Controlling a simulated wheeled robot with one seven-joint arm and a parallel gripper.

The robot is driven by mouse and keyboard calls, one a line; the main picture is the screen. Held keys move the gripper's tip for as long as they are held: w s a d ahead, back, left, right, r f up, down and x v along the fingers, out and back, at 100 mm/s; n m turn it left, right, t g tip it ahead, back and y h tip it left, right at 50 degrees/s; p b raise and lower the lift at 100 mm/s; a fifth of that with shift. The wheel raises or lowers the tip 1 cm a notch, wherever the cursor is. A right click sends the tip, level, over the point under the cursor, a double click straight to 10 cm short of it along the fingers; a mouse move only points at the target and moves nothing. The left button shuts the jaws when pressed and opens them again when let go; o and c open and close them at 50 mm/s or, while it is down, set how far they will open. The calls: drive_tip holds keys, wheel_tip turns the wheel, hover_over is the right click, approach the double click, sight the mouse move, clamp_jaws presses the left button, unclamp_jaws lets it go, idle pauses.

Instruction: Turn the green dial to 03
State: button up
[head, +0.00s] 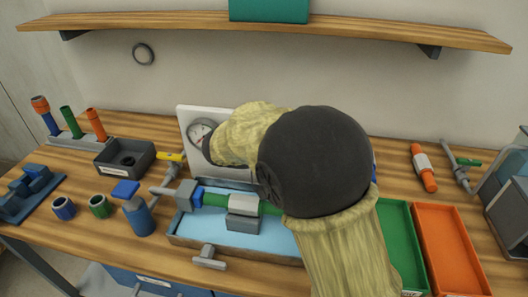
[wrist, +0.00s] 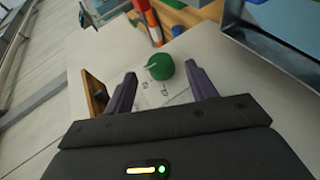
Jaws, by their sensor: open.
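The green dial (wrist: 160,67) shows in the wrist view on a pale panel (wrist: 135,50), with a light pointer mark on its left side. Small dark markings (wrist: 166,91) sit on the panel near it, too small to read. My gripper (wrist: 161,73) is open, with one finger on either side of the dial in the picture; I cannot tell whether they touch it. In the head view my arm hides the dial and my fingers. The white panel with a round gauge (head: 201,133) shows at the left of my arm.
A blue tray with green and grey pipe parts (head: 243,223) lies in front of the panel. A green tray (head: 396,231) and an orange tray (head: 449,250) are on the right. A dark box (head: 125,158) stands left. A wooden shelf (head: 180,22) runs above.

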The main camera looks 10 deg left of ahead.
drive_tip(key=v, duration=1.3)
drive_tip(key=shift+s+a+p, duration=0.2)
drive_tip(key=shift+a+p, duration=0.05)
drive_tip(key=shift+p, duration=0.15)
drive_tip(key=shift+r, duration=0.15)
wheel_tip(320, 180, up, 10)
drive_tip(key=p, duration=1)
